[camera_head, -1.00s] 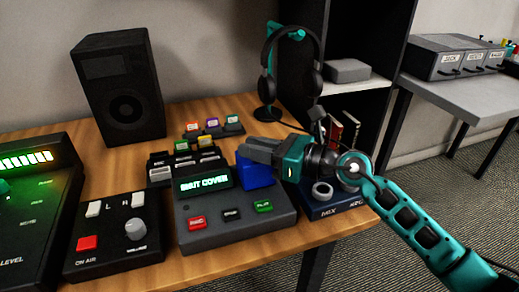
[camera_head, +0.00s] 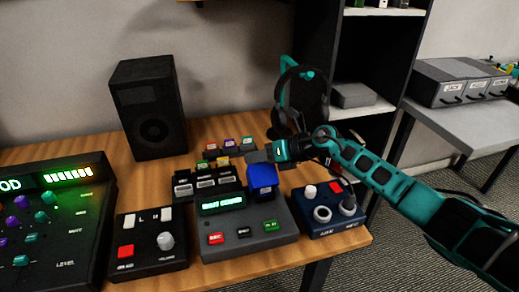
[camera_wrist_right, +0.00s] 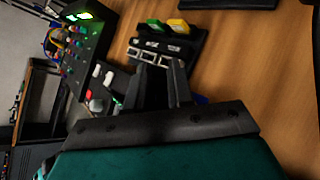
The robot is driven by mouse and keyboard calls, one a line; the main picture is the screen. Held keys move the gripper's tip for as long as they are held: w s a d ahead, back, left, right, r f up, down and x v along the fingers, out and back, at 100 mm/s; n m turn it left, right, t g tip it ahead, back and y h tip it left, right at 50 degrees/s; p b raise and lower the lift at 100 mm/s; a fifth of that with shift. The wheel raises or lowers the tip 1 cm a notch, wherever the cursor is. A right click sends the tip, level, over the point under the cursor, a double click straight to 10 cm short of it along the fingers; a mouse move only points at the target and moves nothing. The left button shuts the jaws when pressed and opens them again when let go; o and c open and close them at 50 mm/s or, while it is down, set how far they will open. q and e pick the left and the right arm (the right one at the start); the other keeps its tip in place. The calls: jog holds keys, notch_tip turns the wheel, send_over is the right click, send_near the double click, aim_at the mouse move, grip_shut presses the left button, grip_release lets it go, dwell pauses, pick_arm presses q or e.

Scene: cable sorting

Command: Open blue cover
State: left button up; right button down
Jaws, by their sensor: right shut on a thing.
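The blue cover (camera_head: 263,183) is on the grey recorder box (camera_head: 255,233), right of its lit green display (camera_head: 222,202). My right gripper (camera_head: 262,157) is at the cover's top edge, its fingers shut on it. In the right wrist view the fingers (camera_wrist_right: 163,88) are close together, and only a sliver of blue (camera_wrist_right: 202,99) shows beside them. The fingers and arm hide part of the cover, so I cannot tell how far it is tilted. My left gripper is not in view.
A black control box (camera_head: 148,240) stands left of the recorder, a dark blue box with knobs (camera_head: 330,215) on its right. Rows of small labelled blocks (camera_head: 205,180) lie behind. Headphones on a stand (camera_head: 300,100) and a speaker (camera_head: 147,108) are at the back.

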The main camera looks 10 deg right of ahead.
jog(key=shift+w+f+m+g+h+b, duration=0.2)
jog(key=shift+w+f+g+b, duration=0.15)
jog(key=shift+w, duration=0.2)
jog(key=shift+w+f+m+g+h+b, duration=0.1)
jog(key=shift+w+f+m+g+b, duration=0.15)
jog(key=shift+w, duration=0.25)
jog(key=c, duration=1.4)
grip_release()
jog(key=shift+f, duration=0.1)
jog(key=shift+c, duration=0.2)
jog(key=o, duration=0.3)
jog(key=shift+w+f, duration=0.2)
jog(key=shift+f, duration=0.05)
jog(key=shift+o, duration=0.2)
jog(key=shift+s+r, duration=0.1)
jog(key=p+v, duration=0.1)
jog(key=v, duration=1.2)
jog(key=shift+o, duration=0.2)
